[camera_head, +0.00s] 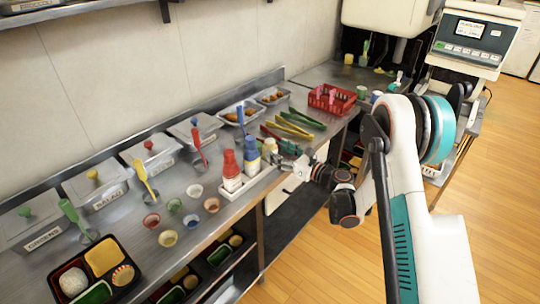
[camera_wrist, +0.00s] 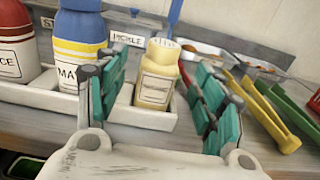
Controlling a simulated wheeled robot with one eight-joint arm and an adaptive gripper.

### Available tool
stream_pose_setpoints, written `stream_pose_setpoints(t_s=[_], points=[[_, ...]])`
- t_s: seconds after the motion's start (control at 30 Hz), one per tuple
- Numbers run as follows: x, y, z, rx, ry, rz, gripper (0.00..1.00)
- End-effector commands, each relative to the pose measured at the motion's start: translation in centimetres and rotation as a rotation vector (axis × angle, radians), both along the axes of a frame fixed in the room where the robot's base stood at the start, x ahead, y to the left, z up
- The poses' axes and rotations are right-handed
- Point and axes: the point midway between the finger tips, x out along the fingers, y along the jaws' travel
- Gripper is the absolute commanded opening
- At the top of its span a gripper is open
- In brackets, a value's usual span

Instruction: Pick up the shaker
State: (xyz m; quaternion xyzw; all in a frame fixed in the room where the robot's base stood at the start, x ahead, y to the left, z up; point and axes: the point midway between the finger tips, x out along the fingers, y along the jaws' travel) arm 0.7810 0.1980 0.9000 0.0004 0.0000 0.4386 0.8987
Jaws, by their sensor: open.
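The shaker (camera_wrist: 157,80) is a cream-yellow bottle with a pale perforated top and a label. It stands upright in the white caddy (camera_wrist: 40,95) at its right end in the wrist view. In the head view the shaker (camera_head: 270,146) is small, beside the squeeze bottles. My gripper (camera_wrist: 160,95) is open, with teal finger pads to the left and right of the shaker and visible gaps on both sides. In the head view my gripper (camera_head: 292,165) is at the counter's front edge, just right of the shaker.
A blue-and-yellow bottle (camera_wrist: 80,45) stands close left of the shaker, with a red bottle (camera_wrist: 15,45) beyond. Yellow tongs (camera_wrist: 268,110) lie to the right. Small cups (camera_head: 196,190), lidded bins (camera_head: 97,183) and a red basket (camera_head: 332,99) also occupy the counter.

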Motion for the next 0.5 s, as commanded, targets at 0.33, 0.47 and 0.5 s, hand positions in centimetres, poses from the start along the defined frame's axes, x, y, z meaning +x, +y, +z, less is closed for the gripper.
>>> stream_pose_setpoints(t_s=[0.33,0.47,0.5], points=[[2.6,3.4,-0.1,0.0,0.0,0.0,0.62],[2.8,3.7,0.0,0.0,0.0,0.0,0.62],[2.8,3.6,0.1,0.0,0.0,0.0,0.62]])
